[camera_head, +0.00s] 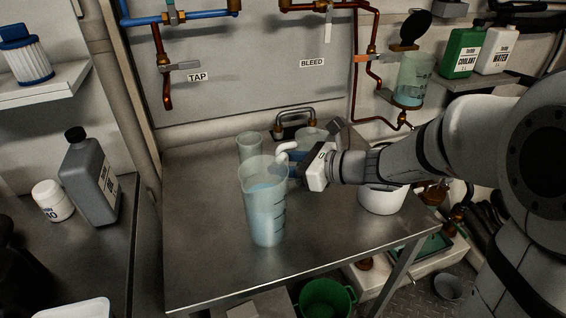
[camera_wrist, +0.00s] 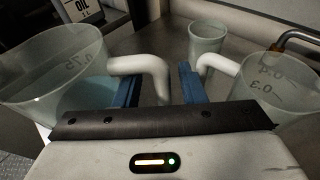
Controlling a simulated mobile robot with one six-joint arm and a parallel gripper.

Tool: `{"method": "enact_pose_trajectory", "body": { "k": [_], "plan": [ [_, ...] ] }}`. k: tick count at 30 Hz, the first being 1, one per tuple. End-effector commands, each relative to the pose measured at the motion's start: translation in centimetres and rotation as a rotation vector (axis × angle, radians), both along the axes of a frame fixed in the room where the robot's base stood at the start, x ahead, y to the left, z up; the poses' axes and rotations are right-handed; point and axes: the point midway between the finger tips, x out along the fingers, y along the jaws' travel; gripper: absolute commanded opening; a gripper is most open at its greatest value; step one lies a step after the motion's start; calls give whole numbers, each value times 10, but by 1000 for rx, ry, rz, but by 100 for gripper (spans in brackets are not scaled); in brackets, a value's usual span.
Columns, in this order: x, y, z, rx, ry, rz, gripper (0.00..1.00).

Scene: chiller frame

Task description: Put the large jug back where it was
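The large jug (camera_head: 262,213) is clear, holds bluish water, and stands upright on the steel table (camera_head: 205,265). It also shows at the left of the wrist view (camera_wrist: 50,72), marked 0.75. Its white handle (camera_wrist: 152,66) reaches between the two blue fingers of my gripper (camera_wrist: 158,82). The fingers are apart, with a gap seen beside the handle, so my gripper is open around it. In the head view my gripper (camera_head: 296,166) is just right of the jug, its fingertips partly hidden.
A smaller jug (camera_wrist: 275,88) stands close outside my right finger, its handle towards it. A small beaker (camera_head: 249,147) stands behind the large jug. A white pot (camera_head: 382,198) is under my arm. The table's front left is clear. TAP and BLEED pipes line the wall.

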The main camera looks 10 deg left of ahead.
Motion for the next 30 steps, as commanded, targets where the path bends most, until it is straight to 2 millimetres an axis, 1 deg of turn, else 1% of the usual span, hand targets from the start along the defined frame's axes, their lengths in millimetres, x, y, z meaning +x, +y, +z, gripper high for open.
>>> {"method": "enact_pose_trajectory", "body": {
  "k": [3,5,8,15,18,21,25,30],
  "plan": [
    [0,0,4,0,0,0,37],
    [-1,-5,4,0,0,-1,37],
    [-4,-20,10,1,-1,-4,37],
    [-16,-67,25,0,-1,-5,37],
    [-21,-83,30,0,-1,-5,37],
    [-24,-96,34,0,-2,-3,37],
    [-27,-106,37,0,-1,-1,37],
    [-29,-110,38,0,1,3,37]
  ]
}}
